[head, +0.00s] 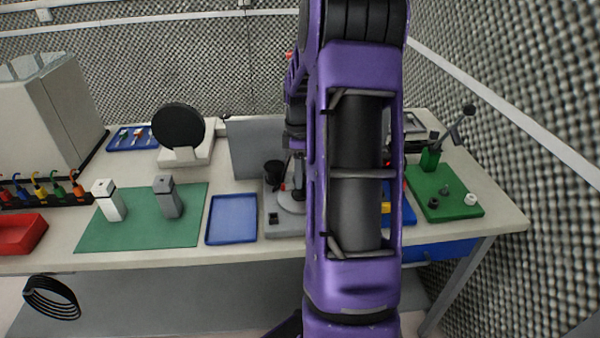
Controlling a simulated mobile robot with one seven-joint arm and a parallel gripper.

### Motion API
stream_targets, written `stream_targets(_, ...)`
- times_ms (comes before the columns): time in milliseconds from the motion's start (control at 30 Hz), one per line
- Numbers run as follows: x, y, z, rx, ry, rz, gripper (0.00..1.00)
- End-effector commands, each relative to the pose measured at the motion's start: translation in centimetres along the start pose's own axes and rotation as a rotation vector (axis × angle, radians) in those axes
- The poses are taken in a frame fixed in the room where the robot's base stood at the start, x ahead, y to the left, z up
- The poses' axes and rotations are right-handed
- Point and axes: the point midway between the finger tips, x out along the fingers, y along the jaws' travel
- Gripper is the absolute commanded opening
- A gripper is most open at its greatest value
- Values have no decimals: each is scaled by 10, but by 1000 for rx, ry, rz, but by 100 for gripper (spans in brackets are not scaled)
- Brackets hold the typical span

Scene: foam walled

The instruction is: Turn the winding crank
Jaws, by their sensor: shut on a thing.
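A grey winding machine (285,226) stands mid-bench, with a round silver disc, a black cup and a small black switch on its base. My gripper (295,158) is partly visible over this machine, just left of my large purple arm. It is shut, and it appears to hold the winding crank, most of which is hidden behind the gripper and arm. The fingertips are small and dark here, so the exact grip is hard to make out.
A blue tray (232,219) and a green mat (145,218) with two small posts lie left of the machine. A red bin (20,232) is at far left. A green board (455,203) with a green clamp stands right. Foam walls close in behind and right.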

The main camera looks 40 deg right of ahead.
Motion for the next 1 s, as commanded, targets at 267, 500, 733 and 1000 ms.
stream_targets(267, 0, 1, 0, -138, 0, 2, 0)
stream_targets(500, 0, 1, 0, -257, 0, 2, 0)
stream_targets(733, 0, 1, 0, -373, 0, 2, 0)
stream_targets(1000, -1, 1, 0, -507, 0, 2, 0)
